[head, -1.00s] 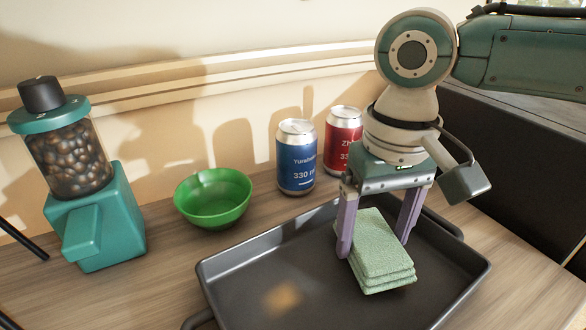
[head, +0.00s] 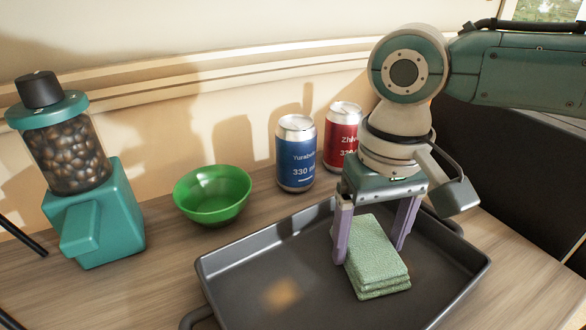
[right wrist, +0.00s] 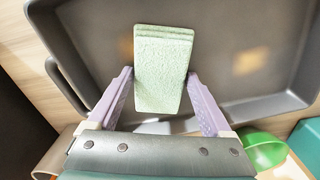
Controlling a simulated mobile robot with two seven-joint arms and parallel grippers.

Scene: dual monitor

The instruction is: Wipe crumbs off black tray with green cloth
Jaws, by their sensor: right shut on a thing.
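The black tray (head: 330,302) lies on the wooden counter and also shows in the right wrist view (right wrist: 215,112). A brownish crumb patch (head: 281,293) is on the tray floor, left of the cloth. The right wrist view shows this patch (right wrist: 247,62) and a fainter one (right wrist: 127,45) on the cloth's other side. My right gripper (head: 372,252) points down over the tray, shut on the folded green cloth (head: 378,256), which sits between its purple fingers. The cloth is at or just above the tray floor; I cannot tell which. My left gripper is not in view.
A green bowl (head: 212,194) stands behind the tray's left corner. A blue can (head: 296,157) and a red can (head: 342,138) stand behind the tray. A teal grinder with brown beans (head: 85,185) is at the left. A dark panel (head: 500,150) rises at the right.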

